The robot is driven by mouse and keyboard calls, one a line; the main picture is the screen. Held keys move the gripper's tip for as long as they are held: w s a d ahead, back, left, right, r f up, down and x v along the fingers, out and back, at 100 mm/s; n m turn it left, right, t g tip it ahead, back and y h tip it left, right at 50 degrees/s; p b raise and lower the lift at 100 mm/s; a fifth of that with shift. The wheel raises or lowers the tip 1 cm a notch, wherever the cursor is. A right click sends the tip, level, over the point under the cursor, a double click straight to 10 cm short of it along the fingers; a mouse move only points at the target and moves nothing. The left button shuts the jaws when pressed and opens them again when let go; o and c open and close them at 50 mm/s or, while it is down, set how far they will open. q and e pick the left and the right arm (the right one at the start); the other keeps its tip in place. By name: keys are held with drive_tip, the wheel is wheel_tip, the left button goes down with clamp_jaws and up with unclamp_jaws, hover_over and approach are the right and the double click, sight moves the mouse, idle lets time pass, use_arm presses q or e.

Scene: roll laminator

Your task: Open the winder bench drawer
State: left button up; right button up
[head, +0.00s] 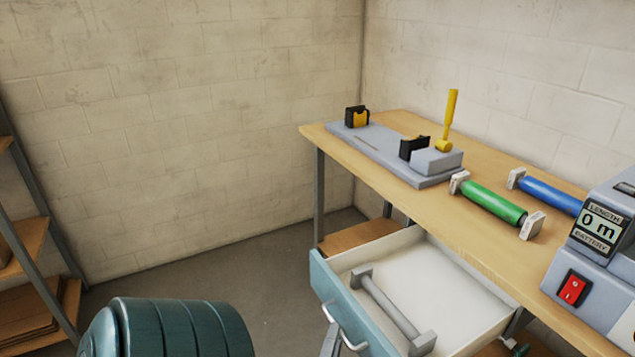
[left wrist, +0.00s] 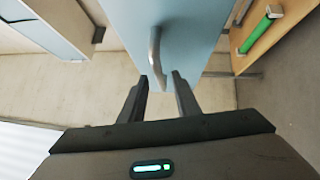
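The winder bench drawer (head: 447,281) is pulled well out from under the bench top, with its pale inside showing. Its blue front (head: 345,302) carries a curved metal handle (head: 350,334). A grey bar with end blocks (head: 391,307) lies in the drawer. My left gripper (left wrist: 159,78) is open, its two fingers apart on either side of the lower end of the handle (left wrist: 154,52); I see no clear grip on it. In the head view only a sliver of finger (head: 331,343) shows beside the handle. My right gripper is not seen.
The wooden bench top (head: 475,238) carries a grey fixture with a yellow lever (head: 449,120), a green roller (head: 492,203), a blue roller (head: 548,193) and a counter unit (head: 595,262). A shelf rack (head: 35,265) stands at left. Floor between is clear.

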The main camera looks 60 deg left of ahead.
use_arm(q)
drive_tip(key=b+v, duration=0.3)
drive_tip(key=v, duration=1.2)
drive_tip(key=shift+s+d+b, duration=0.2)
drive_tip(key=shift+b, duration=0.15)
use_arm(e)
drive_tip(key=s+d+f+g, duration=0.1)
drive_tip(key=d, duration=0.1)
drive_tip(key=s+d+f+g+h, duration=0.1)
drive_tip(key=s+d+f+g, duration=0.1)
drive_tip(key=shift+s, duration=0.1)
